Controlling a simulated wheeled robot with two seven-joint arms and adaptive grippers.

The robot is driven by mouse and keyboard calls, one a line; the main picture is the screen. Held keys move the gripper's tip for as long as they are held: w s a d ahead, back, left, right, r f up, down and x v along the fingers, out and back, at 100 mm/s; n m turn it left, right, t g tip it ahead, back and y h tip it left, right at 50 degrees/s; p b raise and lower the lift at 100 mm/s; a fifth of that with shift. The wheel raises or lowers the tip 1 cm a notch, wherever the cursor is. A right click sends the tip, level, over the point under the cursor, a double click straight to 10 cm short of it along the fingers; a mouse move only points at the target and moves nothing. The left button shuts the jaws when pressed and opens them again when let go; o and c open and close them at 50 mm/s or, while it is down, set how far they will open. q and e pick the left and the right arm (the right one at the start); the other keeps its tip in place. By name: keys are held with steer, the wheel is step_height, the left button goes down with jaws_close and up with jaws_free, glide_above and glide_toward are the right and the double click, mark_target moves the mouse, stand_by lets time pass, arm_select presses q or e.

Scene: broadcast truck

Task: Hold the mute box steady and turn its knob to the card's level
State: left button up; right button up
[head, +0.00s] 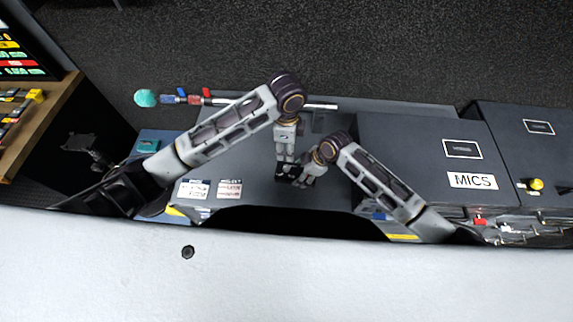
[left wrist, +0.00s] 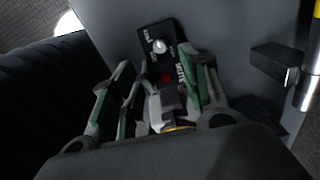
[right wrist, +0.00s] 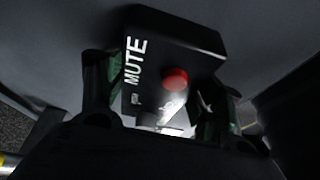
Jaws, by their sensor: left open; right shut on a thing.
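The mute box (right wrist: 150,60) is black with white MUTE lettering, a red button (right wrist: 174,78) and a silver knob (left wrist: 159,46). My right gripper (right wrist: 160,100) is shut on it, with a finger at either side. In the head view my right gripper (head: 292,178) and the small dark box sit on the grey desk, the box mostly hidden. My left gripper (left wrist: 160,88) is open, right above the box and close to its knob; it shows in the head view (head: 285,158). Two white cards (head: 193,189) (head: 229,188) lie left of it, their print too small to read.
A large grey case labelled MICS (head: 472,181) stands right of my arms, with another case (head: 538,127) beyond. A microphone with a teal foam top (head: 145,98) lies at the desk's back left. A console (head: 25,110) is at far left.

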mark_target(287, 167)
arm_select(q)
steer(key=shift+f, duration=0.15)
stand_by(0.3)
steer(key=shift+f, duration=5.85)
jaws_close()
steer(key=shift+n, duration=0.4)
steer(key=n, duration=0.8)
